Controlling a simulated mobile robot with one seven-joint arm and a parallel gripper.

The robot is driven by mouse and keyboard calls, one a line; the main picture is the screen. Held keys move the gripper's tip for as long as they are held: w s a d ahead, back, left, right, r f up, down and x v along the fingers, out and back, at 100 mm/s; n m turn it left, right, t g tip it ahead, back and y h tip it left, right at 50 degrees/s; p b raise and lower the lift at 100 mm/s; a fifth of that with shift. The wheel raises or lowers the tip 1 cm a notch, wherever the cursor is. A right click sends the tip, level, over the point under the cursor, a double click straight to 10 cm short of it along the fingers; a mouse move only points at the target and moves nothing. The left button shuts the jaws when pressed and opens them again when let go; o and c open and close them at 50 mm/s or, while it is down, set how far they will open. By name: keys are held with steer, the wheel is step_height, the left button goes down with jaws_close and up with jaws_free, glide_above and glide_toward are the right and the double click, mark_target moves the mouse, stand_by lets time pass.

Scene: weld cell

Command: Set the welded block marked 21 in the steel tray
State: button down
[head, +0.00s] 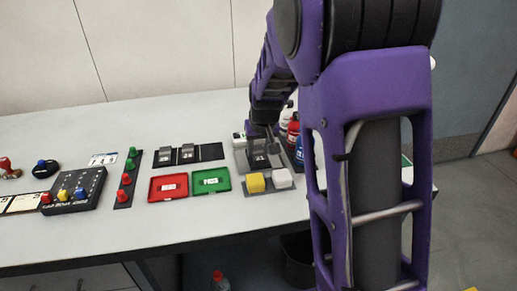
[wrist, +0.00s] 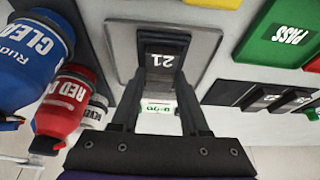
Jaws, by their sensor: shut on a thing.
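The dark block marked 21 (wrist: 165,60) is between the fingers of my gripper (wrist: 163,72) in the wrist view, with its number face toward the camera. My gripper is shut on it. The grey steel tray (wrist: 122,48) surrounds the block in the wrist view, its rim showing on both sides. I cannot tell whether the block touches the tray floor. In the head view my gripper (head: 262,150) is over the tray (head: 240,160), and my arm hides part of that area.
Two similar blocks (head: 165,156) stand on a black strip beside an empty place (head: 211,151). A red tray (head: 169,187) and a green PASS tray (head: 210,180) lie in front. Yellow and white blocks (head: 255,182) sit nearby. Blue (wrist: 35,55) and red (wrist: 65,100) bottles stand close to my gripper.

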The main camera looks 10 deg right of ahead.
stand_by(0.4)
steer(key=shift+c, duration=1.7)
jaws_free()
steer(key=shift+f, duration=0.1)
steer(key=shift+r+p, duration=2.55)
steer(key=shift+r, duration=1)
